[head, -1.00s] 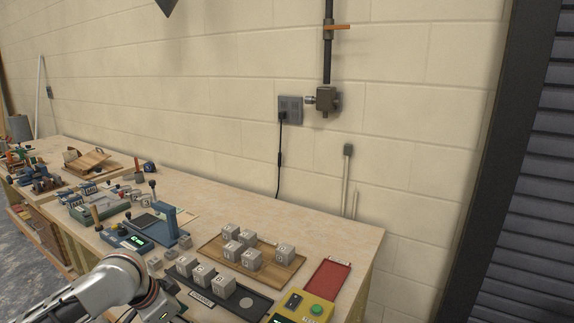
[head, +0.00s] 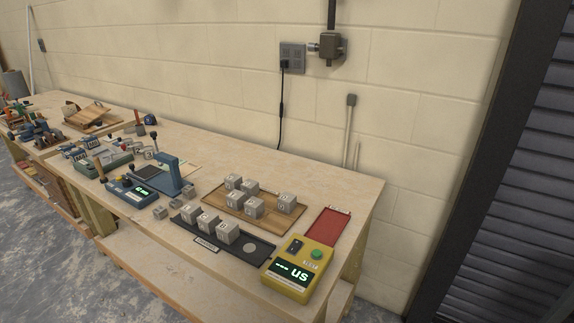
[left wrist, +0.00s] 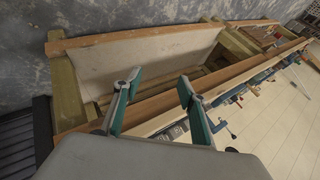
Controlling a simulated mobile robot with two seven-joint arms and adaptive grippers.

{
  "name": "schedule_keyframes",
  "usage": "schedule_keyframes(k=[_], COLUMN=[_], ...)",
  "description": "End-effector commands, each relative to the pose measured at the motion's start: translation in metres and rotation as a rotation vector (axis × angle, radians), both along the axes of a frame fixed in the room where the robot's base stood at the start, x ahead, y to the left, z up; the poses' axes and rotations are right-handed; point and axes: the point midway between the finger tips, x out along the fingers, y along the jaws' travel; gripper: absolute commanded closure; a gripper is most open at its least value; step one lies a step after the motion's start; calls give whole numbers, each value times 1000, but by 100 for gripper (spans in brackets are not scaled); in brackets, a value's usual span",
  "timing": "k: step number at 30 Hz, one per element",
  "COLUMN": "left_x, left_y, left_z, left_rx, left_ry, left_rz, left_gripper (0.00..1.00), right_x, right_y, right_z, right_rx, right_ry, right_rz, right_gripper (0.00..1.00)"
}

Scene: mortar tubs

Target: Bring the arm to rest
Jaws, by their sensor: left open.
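My left gripper (left wrist: 157,97) shows in the left wrist view with its two green-and-grey fingers spread apart and nothing between them. It hangs in the air in front of the workbench's edge, apart from the objects on the top. In the head view no arm or gripper of mine shows. The workbench (head: 345,190) runs along the wall there, and it also shows in the left wrist view (left wrist: 165,120). My right gripper is in neither view.
Grey cubes stand on a wooden board (head: 224,205) and in a black tray (head: 262,252). A yellow meter (head: 291,270) and a red mat (head: 327,227) are at the right end. A blue press (head: 168,175) stands further left. Open floor (head: 60,240) lies in front.

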Motion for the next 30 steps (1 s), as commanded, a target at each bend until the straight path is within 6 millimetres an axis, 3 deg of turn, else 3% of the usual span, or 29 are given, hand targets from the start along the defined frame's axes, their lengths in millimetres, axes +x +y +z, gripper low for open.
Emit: schedule_keyframes(k=[5, 12, 21, 25, 30], left_x=[-50, -24, -17, -21, -25], left_y=[44, -7, -79, -102, -116], left_z=[2, -48, -113, -131, -141], left_rx=[112, -76, -401, -532, -628], left_ry=[47, -31, -151, -204, -248], left_rz=[97, 28, -10, -3, 10], left_gripper=[59, 59, 59, 59, 59], right_x=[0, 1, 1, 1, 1], right_y=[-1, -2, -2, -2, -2], right_z=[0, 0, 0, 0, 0], right_rx=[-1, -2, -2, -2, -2], right_ry=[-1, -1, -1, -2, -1], right_rz=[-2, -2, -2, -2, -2], right_gripper=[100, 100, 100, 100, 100])
